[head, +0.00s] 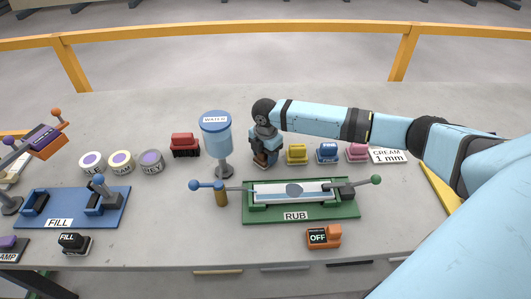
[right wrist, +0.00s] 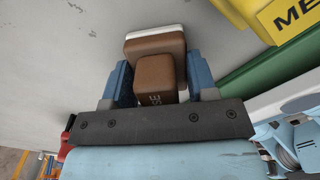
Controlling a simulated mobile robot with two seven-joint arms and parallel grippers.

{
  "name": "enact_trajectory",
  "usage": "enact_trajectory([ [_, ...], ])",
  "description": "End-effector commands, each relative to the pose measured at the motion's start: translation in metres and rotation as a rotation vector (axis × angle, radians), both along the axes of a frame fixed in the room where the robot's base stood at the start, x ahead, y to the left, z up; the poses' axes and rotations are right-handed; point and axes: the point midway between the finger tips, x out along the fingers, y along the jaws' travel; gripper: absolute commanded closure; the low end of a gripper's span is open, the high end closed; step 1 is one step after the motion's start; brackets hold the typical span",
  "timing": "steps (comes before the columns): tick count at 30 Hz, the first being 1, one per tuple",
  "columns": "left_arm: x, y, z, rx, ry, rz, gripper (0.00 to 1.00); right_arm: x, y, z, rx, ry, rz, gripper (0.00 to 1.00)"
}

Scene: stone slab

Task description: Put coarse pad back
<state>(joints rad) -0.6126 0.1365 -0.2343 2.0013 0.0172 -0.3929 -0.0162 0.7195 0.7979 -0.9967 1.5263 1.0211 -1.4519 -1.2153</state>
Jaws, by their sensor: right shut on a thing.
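The coarse pad (right wrist: 158,75) is a brown block with a pale edge, and the letters "SE" show on its grip. My right gripper (head: 265,160) is shut on it, with a blue finger on each side. In the head view the gripper points down at the left end of the pad row, just left of the yellow pad (head: 297,154). Only a little brown of the coarse pad shows between the fingers there. I cannot tell whether its underside touches the slab. My left gripper is not in view.
The blue pad (head: 328,152) and pink pad (head: 357,152) stand right of the yellow one. The water dispenser (head: 216,135) is close on the left, with a red brush (head: 185,145) beyond. The green RUB fixture (head: 300,212) lies in front, an orange OFF switch (head: 323,236) nearer.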

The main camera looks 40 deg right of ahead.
Motion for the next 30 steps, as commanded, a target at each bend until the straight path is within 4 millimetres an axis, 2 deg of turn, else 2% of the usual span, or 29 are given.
enact_trajectory([
  [1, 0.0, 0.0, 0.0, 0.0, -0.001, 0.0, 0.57, 0.0, 0.0, 0.0, 0.0, 0.0, 0.0, 0.41],
  [3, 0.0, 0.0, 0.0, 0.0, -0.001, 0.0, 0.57, 0.0, 0.0, 0.0, 0.0, 0.0, 0.0, 0.24],
  [4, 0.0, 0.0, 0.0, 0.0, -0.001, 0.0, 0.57, 0.0, 0.0, 0.0, 0.0, 0.0, 0.0, 0.22],
  [14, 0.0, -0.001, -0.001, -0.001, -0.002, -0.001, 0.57, 0.0, 0.0, 0.004, -0.001, -0.002, 0.0, 0.22],
  [17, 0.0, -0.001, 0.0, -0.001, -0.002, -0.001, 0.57, 0.001, -0.001, 0.017, 0.0, -0.003, 0.0, 0.22],
  [30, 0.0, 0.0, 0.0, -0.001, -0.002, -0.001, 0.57, 0.001, -0.001, 0.105, 0.0, -0.003, 0.0, 0.22],
])
